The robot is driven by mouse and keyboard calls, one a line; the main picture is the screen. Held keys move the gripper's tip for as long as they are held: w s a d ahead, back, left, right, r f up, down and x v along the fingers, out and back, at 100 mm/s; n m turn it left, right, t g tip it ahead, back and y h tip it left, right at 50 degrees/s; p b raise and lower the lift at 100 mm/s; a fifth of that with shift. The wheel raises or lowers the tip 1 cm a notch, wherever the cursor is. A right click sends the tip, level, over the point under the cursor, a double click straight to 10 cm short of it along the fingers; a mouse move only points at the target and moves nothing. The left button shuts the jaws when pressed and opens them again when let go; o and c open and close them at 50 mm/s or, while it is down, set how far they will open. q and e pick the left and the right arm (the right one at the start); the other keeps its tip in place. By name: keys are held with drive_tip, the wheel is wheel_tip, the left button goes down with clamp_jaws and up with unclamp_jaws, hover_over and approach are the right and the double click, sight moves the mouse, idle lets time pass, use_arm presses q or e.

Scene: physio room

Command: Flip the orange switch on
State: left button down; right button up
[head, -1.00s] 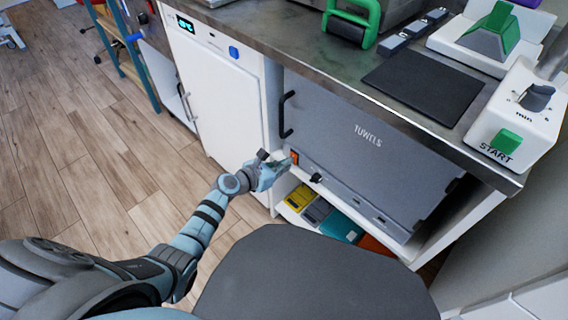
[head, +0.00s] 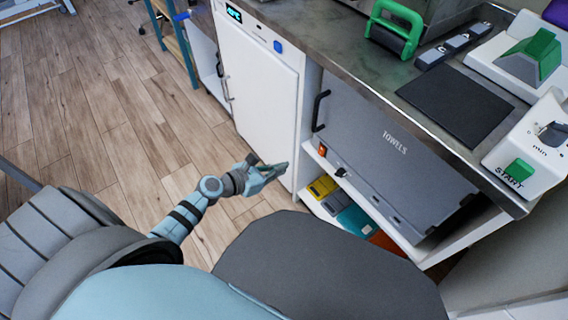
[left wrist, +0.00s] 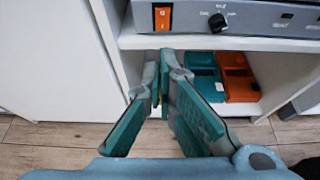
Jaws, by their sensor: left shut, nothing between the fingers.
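The orange switch (head: 322,149) is on the lower left front of the grey towel warmer (head: 385,150), beside a black knob (head: 341,171). In the left wrist view the switch (left wrist: 163,17) shows at the top as an upright rocker with white marks; I cannot tell which way it is tipped. My left gripper (head: 284,168) is shut and empty, to the left of the switch and apart from it. In the left wrist view its fingers (left wrist: 163,85) are below the switch. My right gripper is not in view.
A white cabinet (head: 255,95) with a display stands left of the warmer. The shelf under it holds yellow (head: 322,187), teal (head: 358,222) and orange cases. The counter (head: 420,65) above holds a green-handled tool and a START timer (head: 530,150). Floor at left is open.

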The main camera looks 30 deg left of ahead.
use_arm(q)
drive_tip(key=s+a+f+m+g+y, duration=0.2)
drive_tip(key=s+f+m, duration=0.4)
drive_tip(key=f, duration=0.3)
drive_tip(key=s+a+f+m+g+y, duration=0.2)
drive_tip(key=s+f+m+g, duration=0.1)
drive_tip(key=s+f+m, duration=0.4)
drive_tip(key=s+f+m+g+y, duration=0.1)
drive_tip(key=s+f+m+g, duration=0.1)
drive_tip(key=s+f+m, duration=0.4)
drive_tip(key=s+f+m+g+y, duration=0.1)
drive_tip(key=s+f+m+g, duration=0.2)
drive_tip(key=s+m, duration=0.9)
drive_tip(key=s+f, duration=0.3)
drive_tip(key=s, duration=0.1)
drive_tip(key=shift+s+f+m+y, duration=0.15)
drive_tip(key=shift+s+m+y, duration=0.15)
drive_tip(key=shift+s+y, duration=0.1)
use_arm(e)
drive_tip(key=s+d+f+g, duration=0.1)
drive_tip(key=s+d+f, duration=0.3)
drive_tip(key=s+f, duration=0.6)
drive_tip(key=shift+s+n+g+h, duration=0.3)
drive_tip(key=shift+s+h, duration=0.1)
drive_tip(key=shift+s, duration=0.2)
